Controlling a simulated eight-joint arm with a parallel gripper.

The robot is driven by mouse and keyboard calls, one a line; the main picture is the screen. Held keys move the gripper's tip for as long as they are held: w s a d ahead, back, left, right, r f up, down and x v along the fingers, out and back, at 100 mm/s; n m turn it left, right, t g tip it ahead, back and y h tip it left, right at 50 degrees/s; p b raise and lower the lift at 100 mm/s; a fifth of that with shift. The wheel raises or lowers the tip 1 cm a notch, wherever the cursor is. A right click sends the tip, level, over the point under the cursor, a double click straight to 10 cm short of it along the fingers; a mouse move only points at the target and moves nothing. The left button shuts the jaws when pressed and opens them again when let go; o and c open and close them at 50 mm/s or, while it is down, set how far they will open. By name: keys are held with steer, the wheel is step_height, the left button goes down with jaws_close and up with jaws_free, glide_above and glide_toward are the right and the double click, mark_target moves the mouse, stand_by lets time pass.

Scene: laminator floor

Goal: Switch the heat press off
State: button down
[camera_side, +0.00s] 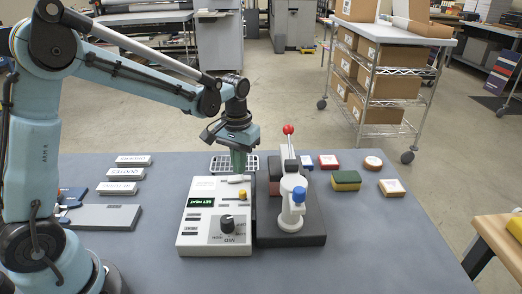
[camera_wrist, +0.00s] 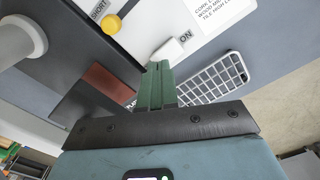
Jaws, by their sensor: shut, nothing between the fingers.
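The heat press has a white control box (camera_side: 196,230) with a green-lit display (camera_side: 200,202), a black dial (camera_side: 227,222) and a small yellow knob (camera_side: 242,196). A white switch (camera_side: 238,179) sits at the box's far end; in the wrist view the switch (camera_wrist: 170,50) lies beside the word ON. My gripper (camera_side: 238,171) points down with its green fingers shut and empty, right at the switch. In the wrist view the fingertips (camera_wrist: 159,66) appear at the switch's near edge and hide part of it. I cannot tell whether they touch it or which way it is set.
The press (camera_side: 292,205), with a red-ball lever (camera_side: 288,129), stands close right of the box on a dark base (camera_side: 315,238). A wire rack (camera_wrist: 213,78) lies behind the box. White labelled blocks (camera_side: 117,188) are left; a sponge (camera_side: 346,181) and small pieces lie right.

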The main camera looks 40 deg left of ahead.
mark_target(239, 178)
steer(key=shift+f, duration=0.9)
stand_by(0.6)
steer(key=shift+r, duration=3.5)
steer(key=s+d+r+m+t, duration=0.2)
steer(key=s+t, duration=0.5)
steer(key=s, duration=0.6)
steer(key=shift+d+m, duration=0.4)
steer(key=shift+m, duration=0.1)
